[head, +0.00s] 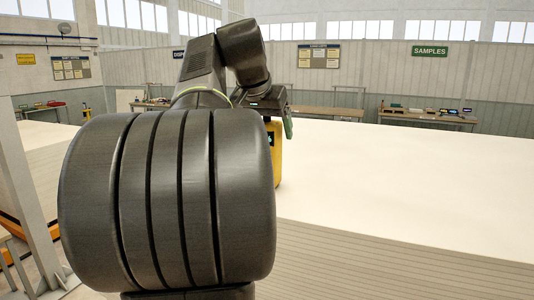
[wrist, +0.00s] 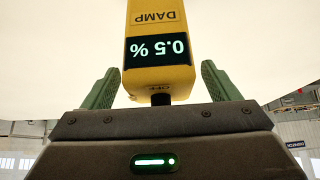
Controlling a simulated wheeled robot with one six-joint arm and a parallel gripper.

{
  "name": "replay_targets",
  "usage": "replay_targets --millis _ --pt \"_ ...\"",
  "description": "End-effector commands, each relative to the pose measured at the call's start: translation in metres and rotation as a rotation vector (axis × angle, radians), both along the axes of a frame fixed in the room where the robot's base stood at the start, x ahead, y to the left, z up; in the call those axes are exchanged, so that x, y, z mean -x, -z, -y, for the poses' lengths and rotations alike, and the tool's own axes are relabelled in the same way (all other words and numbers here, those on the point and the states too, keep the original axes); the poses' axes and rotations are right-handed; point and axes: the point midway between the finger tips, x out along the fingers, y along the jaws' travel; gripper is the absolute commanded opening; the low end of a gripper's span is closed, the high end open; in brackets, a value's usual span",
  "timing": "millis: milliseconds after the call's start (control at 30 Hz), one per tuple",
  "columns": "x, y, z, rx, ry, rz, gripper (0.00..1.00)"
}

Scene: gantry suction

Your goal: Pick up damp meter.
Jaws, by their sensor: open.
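The damp meter (wrist: 158,78) is a yellow box with a dark display reading 0.5 % and the word DAMP, all upside down in the wrist view. In the head view only a yellow strip of the meter (head: 278,165) shows beside my arm, at the top of the pale stack; the rest is hidden. My gripper (wrist: 160,72) is open, with one green finger on each side of the meter. Gaps show between the fingers and the meter's sides.
The large pale stack of sheets (head: 420,195) has a broad bare top to the right of the meter. Workbenches (head: 427,117) with small items stand far back under a SAMPLES sign (head: 429,51). A pale post (head: 25,195) stands at the left.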

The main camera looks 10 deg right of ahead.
Motion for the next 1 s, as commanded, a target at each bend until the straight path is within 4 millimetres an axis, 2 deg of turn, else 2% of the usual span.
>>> replay_targets --millis 233,633,1000 --pt "-0.0006 0.0016 0.0005 0.0 0.0 0.0 0.8" --pt "-0.0005 0.0014 0.0004 0.0 0.0 0.0 0.01" --pt "-0.0006 -0.0026 0.0006 0.001 0.0 0.003 0.0"
